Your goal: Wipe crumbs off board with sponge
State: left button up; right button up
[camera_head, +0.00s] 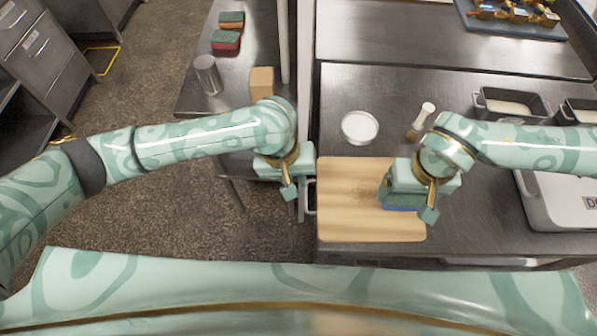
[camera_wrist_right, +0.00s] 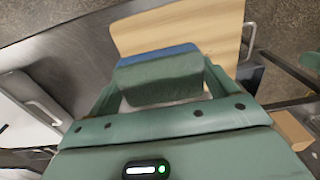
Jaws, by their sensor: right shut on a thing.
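The wooden board (camera_head: 340,226) lies flat on the steel counter. A faint brownish patch of crumbs (camera_head: 364,194) shows near its middle. My right gripper (camera_head: 408,204) is over the board's right part, shut on a sponge. The sponge's blue side (camera_head: 400,208) shows beneath the gripper in the head view. In the right wrist view the sponge (camera_wrist_right: 160,78) is dark green with a blue layer, between both fingers, over the board (camera_wrist_right: 185,28). Whether it touches the board is unclear. My left gripper (camera_head: 289,188) hangs left of the board, apart from it; its jaw gap cannot be made out.
A white bowl (camera_head: 360,127) and a brush-like tool (camera_head: 420,122) stand behind the board. Dark tins (camera_head: 510,104) are at the right. On the left counter are a metal cylinder (camera_head: 207,75), a tan block (camera_head: 262,83) and two stacked-looking sponges (camera_head: 226,40).

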pick_arm(q)
notch_tip(320, 180, down, 11)
jog(key=d+b, duration=0.2)
jog(key=b, duration=0.2)
jog(key=shift+d+f+b, duration=0.15)
jog(key=shift+f+b, duration=0.05)
jog(key=shift+b, duration=0.2)
pick_arm(e)
notch_tip(320, 180, down, 6)
jog(key=shift+r, duration=0.2)
pick_arm(q)
grip_shut()
pick_arm(e)
jog(key=w+d, duration=0.2)
jog(key=w, duration=0.4)
jog(key=shift+d+f, duration=0.15)
jog(key=shift+f, duration=2.3)
